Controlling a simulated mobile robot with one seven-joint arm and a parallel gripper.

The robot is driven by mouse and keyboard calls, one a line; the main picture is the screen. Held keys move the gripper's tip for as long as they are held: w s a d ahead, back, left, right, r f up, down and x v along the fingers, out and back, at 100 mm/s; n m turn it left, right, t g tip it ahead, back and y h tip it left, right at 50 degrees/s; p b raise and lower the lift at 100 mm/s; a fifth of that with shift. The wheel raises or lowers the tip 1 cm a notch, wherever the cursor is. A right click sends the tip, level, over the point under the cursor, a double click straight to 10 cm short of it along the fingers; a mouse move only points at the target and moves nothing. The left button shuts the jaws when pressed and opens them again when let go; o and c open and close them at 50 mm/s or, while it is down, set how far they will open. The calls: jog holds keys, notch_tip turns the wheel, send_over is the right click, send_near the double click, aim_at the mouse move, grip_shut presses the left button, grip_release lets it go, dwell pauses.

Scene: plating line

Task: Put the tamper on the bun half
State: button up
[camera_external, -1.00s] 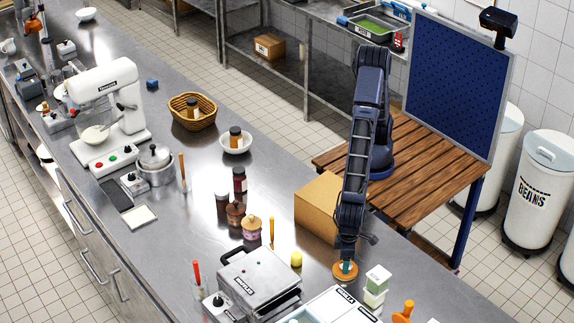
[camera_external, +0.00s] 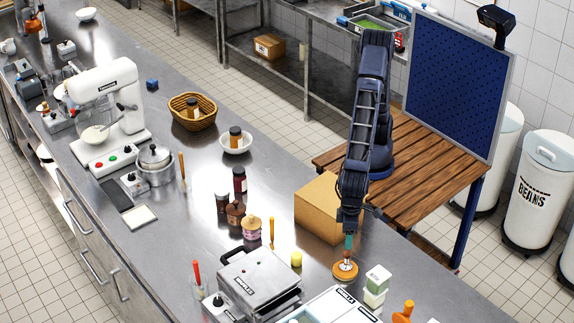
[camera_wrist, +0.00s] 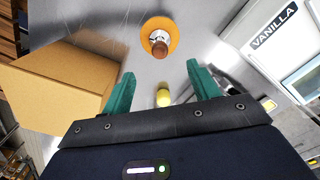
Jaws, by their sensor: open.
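The tamper (camera_wrist: 159,46), with a brown knob and a shiny metal part, stands upright on a round orange-tan disc that looks like the bun half (camera_wrist: 174,37). In the external view the tamper (camera_external: 346,263) and the bun half (camera_external: 345,274) sit on the steel counter, right of the press. My gripper (camera_external: 348,243) is just above the tamper, its teal fingers pointing down. In the wrist view my gripper (camera_wrist: 160,70) is open with nothing between its fingers, and the tamper is beyond the fingertips, apart from them.
A cardboard box (camera_external: 318,205) stands close behind my gripper on the counter. A small yellow object (camera_external: 296,259) is to the left. A white and green carton (camera_external: 376,280) stands close at the right. The press (camera_external: 260,279) is at the front left.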

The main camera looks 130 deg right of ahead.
jog(key=s+d+r+n+t, duration=0.1)
jog(key=s+d+r, duration=0.35)
jog(key=d, duration=0.35)
jog(key=s+d+r+n, duration=0.25)
jog(key=d+r, duration=0.25)
jog(key=d, duration=0.4)
jog(key=s+d+r+n+t, duration=0.1)
jog(key=s+d+r, duration=0.35)
jog(key=d, duration=0.35)
jog(key=s+d+n+t, duration=0.2)
jog(key=s+d+n, duration=0.2)
jog(key=s+d, duration=1.1)
jog(key=shift+s+d+f+t, duration=0.15)
jog(key=shift+s+t, duration=0.15)
jog(key=shift+s, duration=1.8)
jog(key=shift+n, duration=0.25)
